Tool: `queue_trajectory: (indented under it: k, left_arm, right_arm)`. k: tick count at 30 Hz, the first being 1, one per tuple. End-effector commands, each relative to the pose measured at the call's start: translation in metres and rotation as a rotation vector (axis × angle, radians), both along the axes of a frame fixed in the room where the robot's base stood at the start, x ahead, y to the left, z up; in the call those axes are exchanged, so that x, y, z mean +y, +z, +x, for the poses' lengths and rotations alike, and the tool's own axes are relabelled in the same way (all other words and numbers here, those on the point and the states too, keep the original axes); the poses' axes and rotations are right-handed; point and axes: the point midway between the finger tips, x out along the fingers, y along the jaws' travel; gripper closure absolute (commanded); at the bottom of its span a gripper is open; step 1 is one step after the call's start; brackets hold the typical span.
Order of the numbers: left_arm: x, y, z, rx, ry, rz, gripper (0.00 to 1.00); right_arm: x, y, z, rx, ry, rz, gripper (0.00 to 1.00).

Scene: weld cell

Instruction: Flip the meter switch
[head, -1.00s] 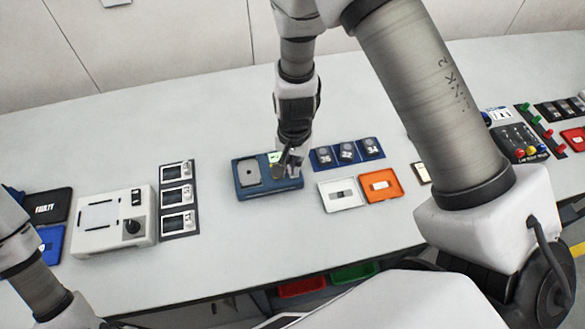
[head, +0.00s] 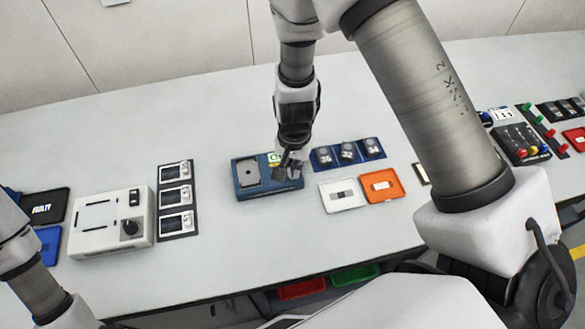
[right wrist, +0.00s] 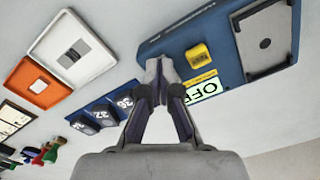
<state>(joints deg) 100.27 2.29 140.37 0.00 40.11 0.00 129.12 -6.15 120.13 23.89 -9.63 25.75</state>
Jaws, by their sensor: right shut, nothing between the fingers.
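The blue meter (head: 240,182) lies on the table near the middle of the head view, with a grey plate at its left and a lit display at its right. In the right wrist view the meter (right wrist: 222,45) shows a yellow switch block (right wrist: 199,55) next to the display (right wrist: 203,90), which reads OF with the rest partly hidden. My right gripper (head: 283,172) is over the meter's right part. Its fingertips (right wrist: 160,70) are shut with nothing between them, beside the yellow block; contact cannot be told. My left gripper is out of view.
A white box with a black knob (head: 113,221) stands at left. Clear table lies behind the meter.

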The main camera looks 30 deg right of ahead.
Motion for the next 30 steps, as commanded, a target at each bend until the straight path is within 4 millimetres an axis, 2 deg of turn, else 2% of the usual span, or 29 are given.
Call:
queue_trajectory:
  k: [5,24,30]
  left_arm:
    - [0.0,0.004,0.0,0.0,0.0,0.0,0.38]
    - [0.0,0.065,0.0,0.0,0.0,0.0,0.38]
    - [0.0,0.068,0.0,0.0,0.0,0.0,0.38]
  right_arm:
    - [0.0,0.004,0.0,0.001,0.0,-0.001,1.0]
    - [0.0,0.067,0.0,0.0,0.001,0.0,1.0]
    - [0.0,0.07,0.0,0.0,0.001,0.0,1.0]
